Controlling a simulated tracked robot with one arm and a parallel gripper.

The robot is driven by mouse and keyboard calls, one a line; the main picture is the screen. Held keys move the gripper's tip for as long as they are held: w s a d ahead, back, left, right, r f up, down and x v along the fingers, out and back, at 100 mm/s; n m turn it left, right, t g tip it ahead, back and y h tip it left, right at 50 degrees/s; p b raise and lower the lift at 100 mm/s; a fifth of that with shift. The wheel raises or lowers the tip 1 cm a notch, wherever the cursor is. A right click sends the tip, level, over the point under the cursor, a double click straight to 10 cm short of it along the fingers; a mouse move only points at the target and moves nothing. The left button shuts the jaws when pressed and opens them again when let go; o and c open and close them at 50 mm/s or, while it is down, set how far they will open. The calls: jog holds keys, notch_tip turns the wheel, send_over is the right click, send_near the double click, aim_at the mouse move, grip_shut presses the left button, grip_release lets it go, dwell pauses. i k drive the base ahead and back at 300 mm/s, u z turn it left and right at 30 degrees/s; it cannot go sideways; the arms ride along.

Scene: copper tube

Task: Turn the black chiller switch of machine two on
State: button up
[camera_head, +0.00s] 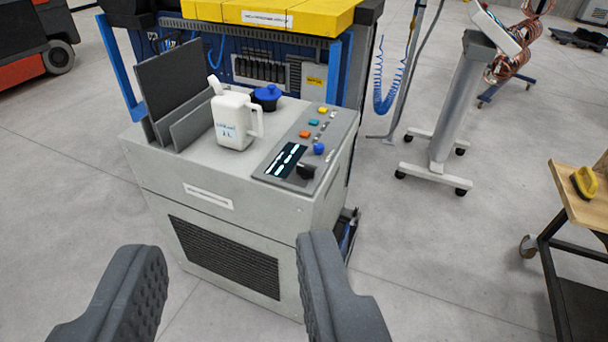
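A grey machine cabinet (220,205) with a dark vent stands ahead of me. Its sloped control panel (330,126) is on the right of the top. A black knob-like switch (306,171) sits at the panel's near end, beside a lit display (286,160) and a blue button (319,149). I cannot read the switch's position, nor any label naming the machine or the chiller. My gripper (235,285) is open and empty, its two dark ribbed fingers wide apart in front of the cabinet, below and nearer than the switch.
A white jug (234,122), a blue-lidded pot (266,97) and upright dark plates (172,80) stand on the cabinet top. Behind is a machine with yellow covers (270,14). A wheeled stand (455,105) and a wooden-topped cart (578,195) are at right. Floor between is clear.

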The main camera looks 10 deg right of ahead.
aim_at(306, 172)
jog(key=k, duration=1.1)
jog(key=z, duration=0.6)
jog(key=i, duration=2.3)
jog(key=u, duration=0.8)
